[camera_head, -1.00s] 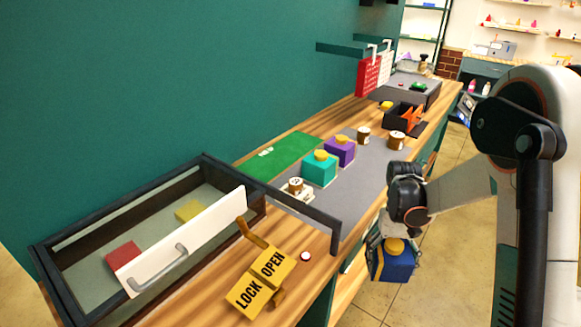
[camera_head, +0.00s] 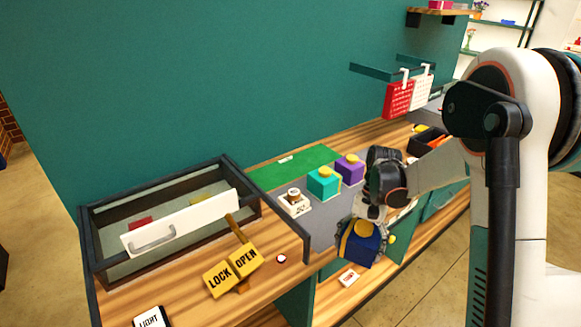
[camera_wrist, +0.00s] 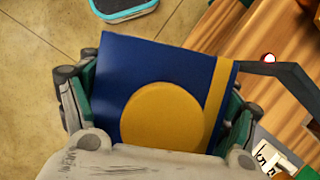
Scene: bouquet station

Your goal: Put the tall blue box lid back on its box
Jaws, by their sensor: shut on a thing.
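The tall blue lid (camera_head: 362,246) is a deep blue block with a yellow round knob and a yellow stripe. My gripper (camera_head: 360,234) is shut on it and holds it in the air by the counter's front edge, knob up and slightly tilted. In the wrist view the blue lid (camera_wrist: 115,75) fills the space between the fingers of my gripper (camera_wrist: 158,100), one on each side. Its underside is hidden. I cannot pick out a separate blue box; my gripper and arm hide part of the counter.
A teal box (camera_head: 323,186) and a purple box (camera_head: 346,174) with yellow knobs stand on the grey mat (camera_head: 322,226). A glass-topped case (camera_head: 100,232) and a yellow LOCK/OPEN sign (camera_head: 232,270) are at left.

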